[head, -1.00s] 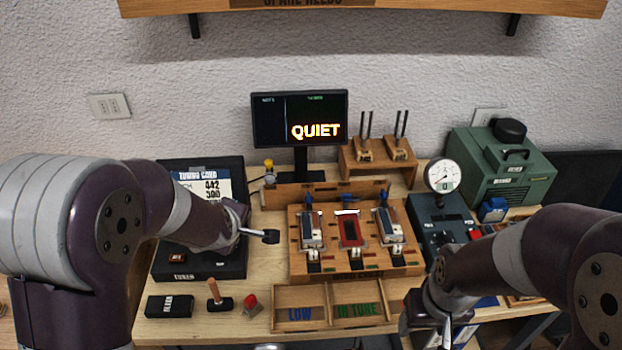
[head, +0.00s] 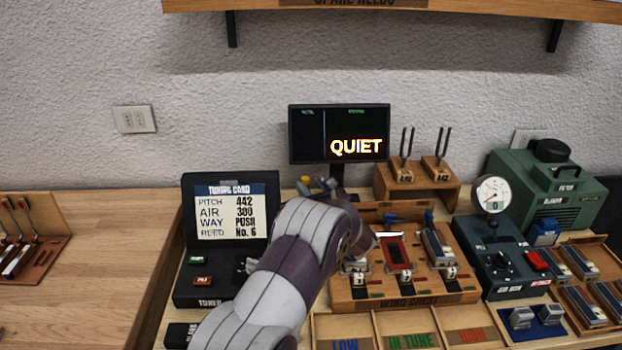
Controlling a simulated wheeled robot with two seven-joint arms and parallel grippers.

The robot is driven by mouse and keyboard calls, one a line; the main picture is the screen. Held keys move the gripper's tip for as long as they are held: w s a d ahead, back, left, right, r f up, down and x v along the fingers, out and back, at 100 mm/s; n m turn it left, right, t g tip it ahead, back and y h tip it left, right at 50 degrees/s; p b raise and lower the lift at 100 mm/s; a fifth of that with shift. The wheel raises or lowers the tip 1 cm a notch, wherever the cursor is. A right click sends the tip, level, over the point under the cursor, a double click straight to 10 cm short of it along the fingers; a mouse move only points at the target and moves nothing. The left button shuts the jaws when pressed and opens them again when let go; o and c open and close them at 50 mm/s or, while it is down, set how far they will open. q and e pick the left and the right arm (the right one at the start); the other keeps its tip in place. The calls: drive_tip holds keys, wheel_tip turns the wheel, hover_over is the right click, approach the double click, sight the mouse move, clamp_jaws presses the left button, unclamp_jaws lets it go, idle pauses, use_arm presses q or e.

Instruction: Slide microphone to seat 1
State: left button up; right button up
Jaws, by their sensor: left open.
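The wooden wind chest (head: 386,297) holds three numbered seats. The left seat, labelled 1 (head: 358,278), is partly covered by my left arm. A red reed plate (head: 397,251) is at seat 2, and a grey-topped reed block (head: 437,246) is at seat 3. My left gripper (head: 324,186) is open, beyond the bend of my arm and near the left end of the chest; most of it is hidden. A small yellow-topped part (head: 304,183) shows beside it. I cannot clearly make out the microphone. My right gripper is out of view.
The monitor (head: 339,134) reads QUIET behind the chest. The tuning card case (head: 226,225) stands left of my arm. A gauge unit (head: 504,262) stands right of the chest. Sorting trays (head: 411,312) lie in front. The left tabletop (head: 110,245) has free room.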

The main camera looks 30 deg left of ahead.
use_arm(q)
drive_tip(key=shift+x, duration=1.45)
clamp_jaws()
drive_tip(key=shift+d+f, duration=0.1)
drive_tip(key=shift+f, duration=0.05)
drive_tip(key=w+d+b, duration=0.5)
drive_tip(key=d+b, duration=0.2)
drive_tip(key=d, duration=0.1)
drive_tip(key=shift+w+d, duration=0.25)
drive_tip(key=shift+d, duration=0.15)
unclamp_jaws()
